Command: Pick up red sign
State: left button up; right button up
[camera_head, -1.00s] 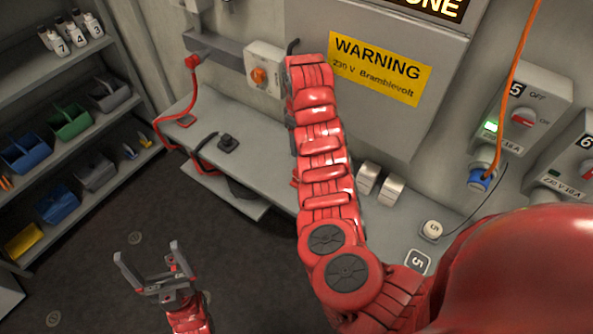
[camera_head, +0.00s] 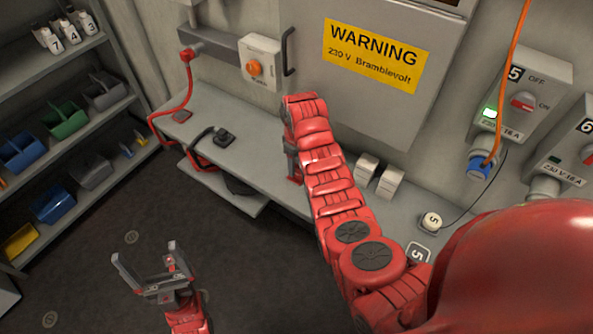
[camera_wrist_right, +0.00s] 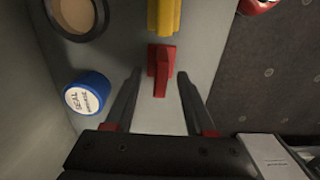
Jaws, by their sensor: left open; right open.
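The red sign (camera_wrist_right: 161,68) is a small upright red piece on a grey surface in the right wrist view. My right gripper (camera_wrist_right: 158,79) is open, with its two dark fingers pointing toward the sign, one on each side below it. It looks empty. In the head view my right arm hides most of that gripper and the sign cannot be made out clearly. My left gripper (camera_head: 144,252) is open and empty over the dark floor at the lower left.
A yellow piece (camera_wrist_right: 164,14) stands just beyond the sign. The grey bench (camera_head: 262,165) runs along the wall. Shelves with bins (camera_head: 60,120) stand at the left.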

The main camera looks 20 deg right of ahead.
aim_at(297, 165)
jog(key=shift+f+p, duration=0.45)
jog(key=shift+f, duration=1.05)
grip_shut()
